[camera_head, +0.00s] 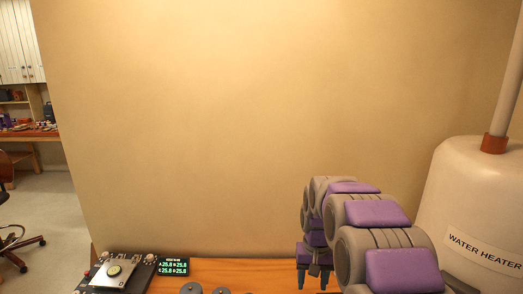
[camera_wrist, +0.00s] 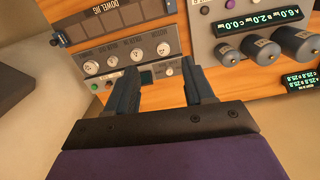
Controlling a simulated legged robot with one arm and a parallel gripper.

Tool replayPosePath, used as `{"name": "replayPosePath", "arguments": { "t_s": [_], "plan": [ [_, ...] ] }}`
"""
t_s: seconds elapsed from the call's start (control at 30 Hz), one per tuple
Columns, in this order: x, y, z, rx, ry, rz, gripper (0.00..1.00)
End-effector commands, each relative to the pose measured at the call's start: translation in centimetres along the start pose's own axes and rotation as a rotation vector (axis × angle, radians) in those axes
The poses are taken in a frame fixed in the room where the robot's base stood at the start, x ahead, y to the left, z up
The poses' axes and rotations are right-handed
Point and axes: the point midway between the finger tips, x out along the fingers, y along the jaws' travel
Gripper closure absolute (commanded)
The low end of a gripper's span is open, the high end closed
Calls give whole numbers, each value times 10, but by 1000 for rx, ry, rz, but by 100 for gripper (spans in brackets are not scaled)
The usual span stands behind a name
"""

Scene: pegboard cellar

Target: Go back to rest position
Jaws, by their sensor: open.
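My gripper (camera_head: 313,276) hangs fingers down over the right part of the wooden bench (camera_head: 233,270) in the head view, at the end of my purple and grey arm. In the wrist view its two dark fingers (camera_wrist: 162,90) stand apart with nothing between them. Beyond the fingertips there is a grey panel (camera_wrist: 103,78) with several white dials and a button row. Whether the fingertips touch the panel cannot be told.
A device with a lit green display (camera_head: 174,267) sits at the bench's left end. Grey cylinders (camera_wrist: 262,52) stand by another panel in the wrist view. A water heater (camera_head: 470,210) is at right. A bare wall (camera_head: 250,130) rises behind the bench.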

Motion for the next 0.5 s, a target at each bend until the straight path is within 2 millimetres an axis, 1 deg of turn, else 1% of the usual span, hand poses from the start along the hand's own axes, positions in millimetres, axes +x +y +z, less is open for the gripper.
{"name": "replayPosePath", "arguments": {
  "t_s": [0.03,0.2,0.3,0.47,0.5],
  "plan": [
    [-5,1,17,-4,-4,0,47],
    [-17,5,72,-18,-17,2,47],
    [-21,7,106,-27,-27,3,47],
    [-21,12,161,-38,-43,6,47],
    [-20,13,175,-40,-46,6,47]
  ]
}}
